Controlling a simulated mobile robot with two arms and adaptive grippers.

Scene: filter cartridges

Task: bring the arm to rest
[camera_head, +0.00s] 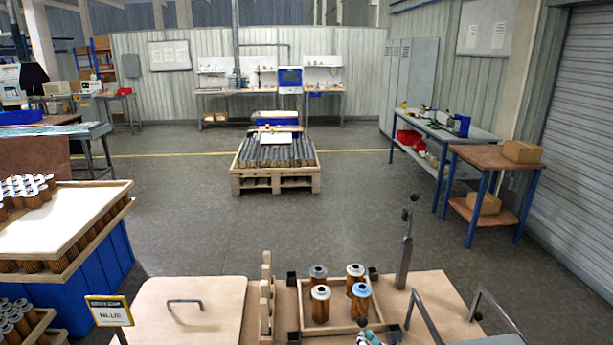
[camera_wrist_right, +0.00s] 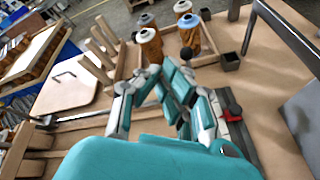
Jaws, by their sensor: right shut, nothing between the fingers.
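My right gripper (camera_head: 370,338) shows at the bottom edge of the head view, just in front of the small wooden tray (camera_head: 337,331). In the wrist view its teal and grey fingers (camera_wrist_right: 165,75) are shut with nothing between them. Several filter cartridges with amber pleated bodies stand upright in the tray. One has a blue cap (camera_head: 361,291), and a near-left one has a white cap (camera_head: 320,293). The blue-capped cartridge (camera_wrist_right: 190,35) and the white-capped one (camera_wrist_right: 150,46) also show beyond the fingers. My left gripper is not in view.
The wooden bench also holds a panel with a handle (camera_head: 190,312), a slotted wooden rack (camera_head: 266,300), a dark upright post tool (camera_head: 405,255) and a grey metal handle (camera_head: 498,310). A "BLUE" sign (camera_head: 109,311) stands left. Beyond, a pallet (camera_head: 276,184) sits on open floor.

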